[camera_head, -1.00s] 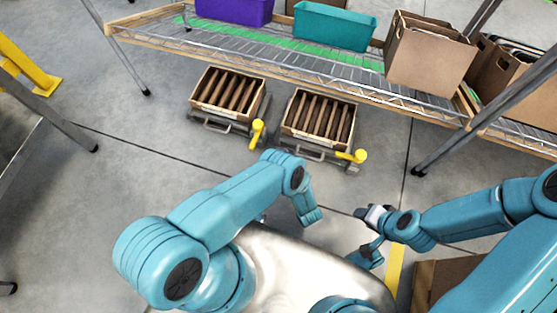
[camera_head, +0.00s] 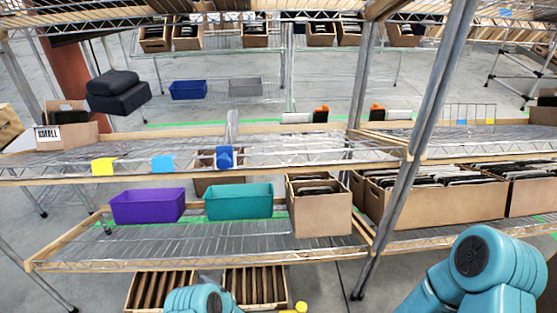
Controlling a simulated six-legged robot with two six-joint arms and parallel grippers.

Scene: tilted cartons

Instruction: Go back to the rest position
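My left arm shows only as a teal link at the bottom edge, left of centre, in the head view. My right arm shows as larger teal links at the bottom right. Neither gripper is in the picture, so I cannot see their fingers or whether they hold anything. On the lower shelf (camera_head: 90,254) stand a purple bin (camera_head: 147,206), a teal bin (camera_head: 238,202) and a brown carton (camera_head: 321,212). No arm part touches them in this view.
Two slatted crates, a left one (camera_head: 160,290) and a right one (camera_head: 256,288), sit on the floor below the shelf. A slanted metal post (camera_head: 415,150) stands in front of the right side. Large cartons (camera_head: 437,205) fill the right shelf. Grey floor shows at lower left.

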